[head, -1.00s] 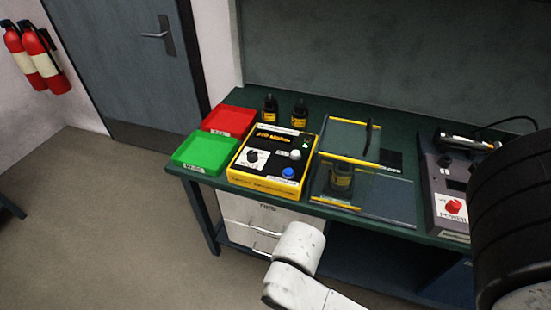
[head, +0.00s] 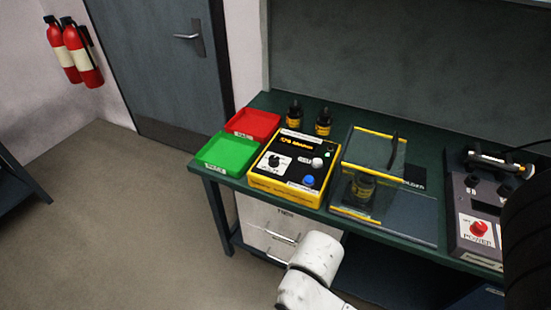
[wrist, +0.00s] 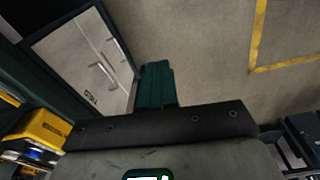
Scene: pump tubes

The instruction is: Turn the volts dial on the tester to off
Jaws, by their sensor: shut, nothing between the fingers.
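The tester (head: 262,188) is a yellow box with a black top, standing on the green bench in the head view. A black dial (head: 274,162) on a white plate sits at the left of its top; its markings are too small to read. Beside it are a pale round knob (head: 317,163), a blue button (head: 309,180) and a small green light. A yellow box, likely the tester, shows at the left edge of the wrist view (wrist: 40,126). My gripper (wrist: 157,68) is shut and empty, over the floor and apart from the tester. The head view does not show its fingers.
A green tray (head: 213,167) and red tray (head: 240,134) lie left of the tester. Two dark bottles (head: 294,110) stand behind. A clear yellow-edged guard (head: 366,158) stands right, and a grey power unit (head: 460,215) farther right. White drawers (head: 262,212) are below.

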